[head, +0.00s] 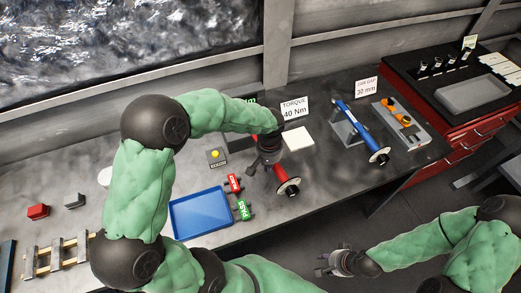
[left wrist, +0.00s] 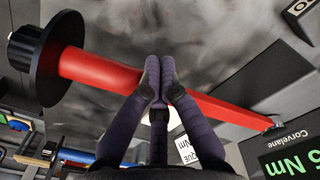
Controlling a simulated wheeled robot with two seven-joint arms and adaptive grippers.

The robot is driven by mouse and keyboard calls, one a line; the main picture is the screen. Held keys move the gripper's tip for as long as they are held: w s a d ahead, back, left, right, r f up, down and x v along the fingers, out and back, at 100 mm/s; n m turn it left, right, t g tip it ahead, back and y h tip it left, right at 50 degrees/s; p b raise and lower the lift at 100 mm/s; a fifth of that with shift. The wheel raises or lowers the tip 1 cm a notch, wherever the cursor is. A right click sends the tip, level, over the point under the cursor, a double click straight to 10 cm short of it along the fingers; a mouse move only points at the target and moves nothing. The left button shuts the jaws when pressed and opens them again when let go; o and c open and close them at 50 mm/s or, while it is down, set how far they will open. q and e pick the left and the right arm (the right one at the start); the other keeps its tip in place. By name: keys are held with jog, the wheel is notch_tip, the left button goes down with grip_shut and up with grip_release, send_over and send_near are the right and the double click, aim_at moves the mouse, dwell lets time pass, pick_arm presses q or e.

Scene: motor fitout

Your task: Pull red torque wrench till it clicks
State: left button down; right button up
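The red torque wrench (head: 281,174) lies on the bench in front of the "TORQUE 40 Nm" card (head: 294,108), its round disc end toward the front edge. My left gripper (head: 266,157) is at its bar, hiding part of it. In the left wrist view the red bar (left wrist: 95,73) crosses behind the fingers (left wrist: 158,80), whose tips are drawn together at it; the exact contact is hidden. My right gripper (head: 340,262) is empty, low beside the bench, fingers apart.
A blue wrench (head: 358,128) on a stand is to the right, by the "32 mm" card (head: 367,88). A blue tray (head: 201,213), red tag (head: 234,184) and green PASS tag (head: 242,209) are left of the red wrench. A yellow button (head: 215,154) is behind them.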

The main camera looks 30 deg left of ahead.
pick_arm(q)
jog(key=shift+w+d, duration=0.6)
jog(key=shift+w, duration=0.35)
dwell(1.1)
jog(key=shift+s, duration=0.1)
jog(key=shift+s+a, duration=0.95)
jog(key=shift+s, duration=0.25)
jog(key=shift+s+a, duration=0.9)
jog(key=shift+s, duration=0.25)
notch_tip(320, 180, up, 9)
jog(key=p, duration=0.5)
jog(key=shift+p, duration=0.35)
